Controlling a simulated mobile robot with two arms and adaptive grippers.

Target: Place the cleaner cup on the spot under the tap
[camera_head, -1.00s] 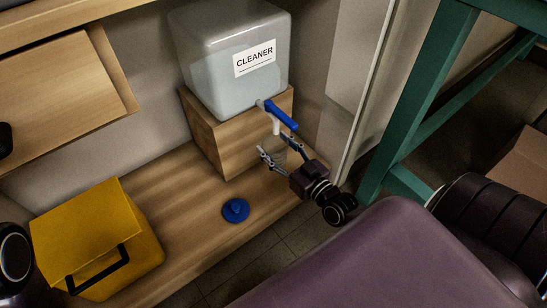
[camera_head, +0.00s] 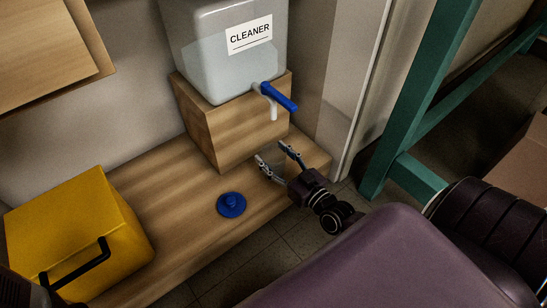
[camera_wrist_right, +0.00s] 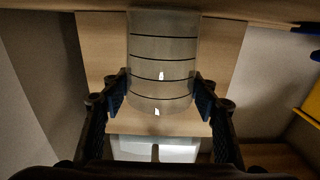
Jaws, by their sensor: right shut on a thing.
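The cleaner cup (camera_wrist_right: 163,60) is clear with dark level lines. In the right wrist view it sits between both fingers of my right gripper (camera_wrist_right: 161,97), which is shut on it. In the head view the cup (camera_head: 277,162) shows only faintly between the fingers of my right gripper (camera_head: 270,152). It is below the tap (camera_head: 270,98), in front of the wooden block and close to the shelf board; I cannot tell if it touches the board. The tap has a blue lever and a pale spout.
The cleaner tank (camera_head: 225,60) stands on the wooden block (camera_head: 245,135). A blue round lid-like piece (camera_head: 231,205) lies on the wooden board (camera_head: 180,190), left of the gripper. A yellow box (camera_head: 75,230) stands at left. A green frame (camera_head: 415,110) rises at right.

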